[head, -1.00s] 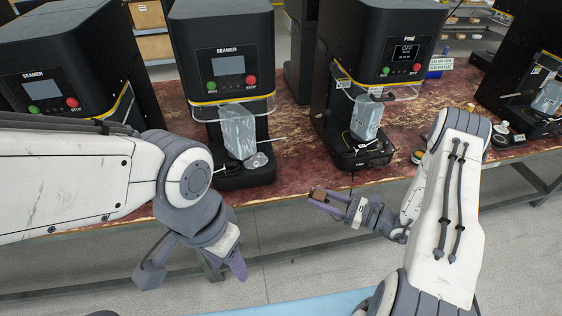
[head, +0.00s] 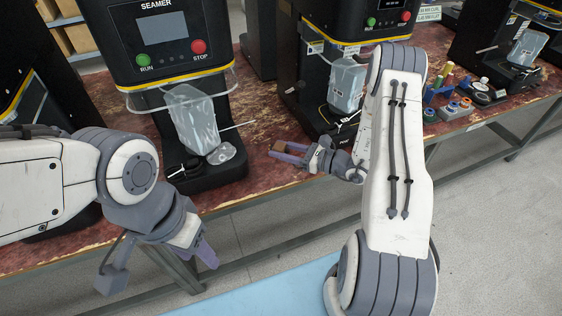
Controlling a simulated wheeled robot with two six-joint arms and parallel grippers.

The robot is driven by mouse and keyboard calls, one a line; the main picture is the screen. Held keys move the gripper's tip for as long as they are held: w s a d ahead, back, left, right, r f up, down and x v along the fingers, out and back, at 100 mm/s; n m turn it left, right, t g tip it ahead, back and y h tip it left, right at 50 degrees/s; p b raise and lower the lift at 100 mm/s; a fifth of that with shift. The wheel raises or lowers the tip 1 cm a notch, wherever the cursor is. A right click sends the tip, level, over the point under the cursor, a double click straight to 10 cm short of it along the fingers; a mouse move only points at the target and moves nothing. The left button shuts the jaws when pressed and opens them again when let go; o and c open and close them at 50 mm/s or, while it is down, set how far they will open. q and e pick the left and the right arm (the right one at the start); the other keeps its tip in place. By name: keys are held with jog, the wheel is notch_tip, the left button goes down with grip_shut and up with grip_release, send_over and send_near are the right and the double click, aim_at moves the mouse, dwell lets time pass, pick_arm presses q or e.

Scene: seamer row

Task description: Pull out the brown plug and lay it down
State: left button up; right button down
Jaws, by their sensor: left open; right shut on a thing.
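The brown plug (head: 284,146) is a small brown block between the purple fingers of my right gripper (head: 281,151). That gripper is shut on it and holds it near the table's front edge, to the right of the seamer (head: 165,42). The fingers hide part of the plug. My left gripper (head: 160,269) is open and empty, low at the left, in front of the table edge. Its fingers are wide apart and touch nothing.
The seamer's black base holds a clear block (head: 192,118) and a thin rod (head: 237,126). A second machine (head: 345,22) stands right of it. A blue holder (head: 455,109) and several small coloured pieces sit further right.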

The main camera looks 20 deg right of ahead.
aim_at(282, 167)
jog(key=w+f+m+h+b, duration=0.1)
jog(key=w+f+b, duration=0.1)
jog(key=b, duration=0.1)
jog(key=w+d+f+h+b, duration=0.1)
jog(key=w+f+b, duration=0.1)
jog(key=b, duration=0.1)
jog(key=w+d+f+m+t+h+b, duration=0.1)
jog(key=f+b, duration=0.1)
jog(key=b, duration=0.1)
jog(key=shift+w+d+f+m+h, duration=0.2)
jog(key=shift+w+m+h, duration=0.1)
jog(key=shift+w, duration=0.1)
jog(key=shift+w+b, duration=0.25)
jog(key=shift+b, duration=0.25)
jog(key=shift+h, duration=0.3)
jog(key=shift+f+b, duration=2.3)
jog(key=shift+f, duration=1.15)
pick_arm(q)
notch_tip(282, 167, down, 17)
pick_arm(e)
jog(key=shift+c, duration=1.7)
grip_release()
jog(key=shift+d, duration=0.1)
